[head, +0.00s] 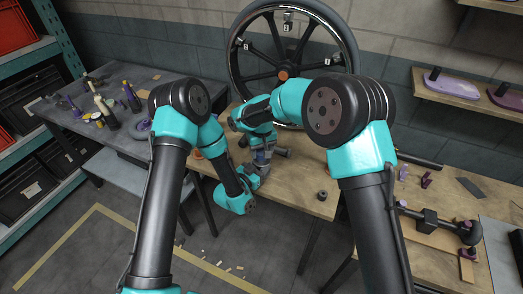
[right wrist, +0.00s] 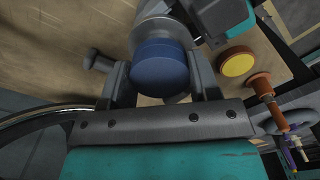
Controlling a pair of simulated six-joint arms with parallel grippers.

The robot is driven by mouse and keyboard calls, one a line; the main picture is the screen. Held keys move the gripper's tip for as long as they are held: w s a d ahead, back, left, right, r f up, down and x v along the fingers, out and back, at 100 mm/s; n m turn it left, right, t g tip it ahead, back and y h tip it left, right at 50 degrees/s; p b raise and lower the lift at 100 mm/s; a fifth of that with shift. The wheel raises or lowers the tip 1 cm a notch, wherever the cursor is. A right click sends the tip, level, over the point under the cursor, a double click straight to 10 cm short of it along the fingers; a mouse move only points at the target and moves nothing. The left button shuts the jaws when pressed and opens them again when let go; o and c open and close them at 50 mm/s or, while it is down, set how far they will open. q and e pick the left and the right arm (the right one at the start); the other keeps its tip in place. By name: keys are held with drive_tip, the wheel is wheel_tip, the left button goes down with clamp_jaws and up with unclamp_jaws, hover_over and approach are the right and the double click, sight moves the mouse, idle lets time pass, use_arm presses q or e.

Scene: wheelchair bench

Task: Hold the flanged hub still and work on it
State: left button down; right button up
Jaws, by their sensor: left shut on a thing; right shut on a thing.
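In the right wrist view, a round blue-ended piece (right wrist: 158,65) sits between the fingers of my right gripper (right wrist: 162,85), which is shut on it. Behind it is a wider grey round body, which I take to be the flanged hub (right wrist: 152,28). I cannot tell whether the blue piece is part of the hub. My left gripper (right wrist: 208,25) comes in from the upper right, shut against the grey body. In the head view my left gripper (head: 254,178) and right gripper (head: 262,150) meet over the wooden bench's front edge; my arms hide much of the hub.
A spoked wheel (head: 285,72) stands behind the bench (head: 300,185). A small dark ring (head: 322,196) lies on the bench to the right. In the right wrist view a yellow disc (right wrist: 237,64) and an orange-brown piece (right wrist: 262,86) are close by. A cluttered grey table (head: 130,85) is at left.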

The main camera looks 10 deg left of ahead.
drive_tip(key=shift+f, duration=0.55)
idle(0.5)
drive_tip(key=m, duration=1)
drive_tip(key=shift+m, duration=0.4)
drive_tip(key=m, duration=0.7)
drive_tip(key=shift+m, duration=0.4)
drive_tip(key=m, duration=0.4)
drive_tip(key=shift+a, duration=0.1)
drive_tip(key=m, duration=0.3)
drive_tip(key=shift+m, duration=0.4)
drive_tip(key=m, duration=0.4)
drive_tip(key=shift+w, duration=0.1)
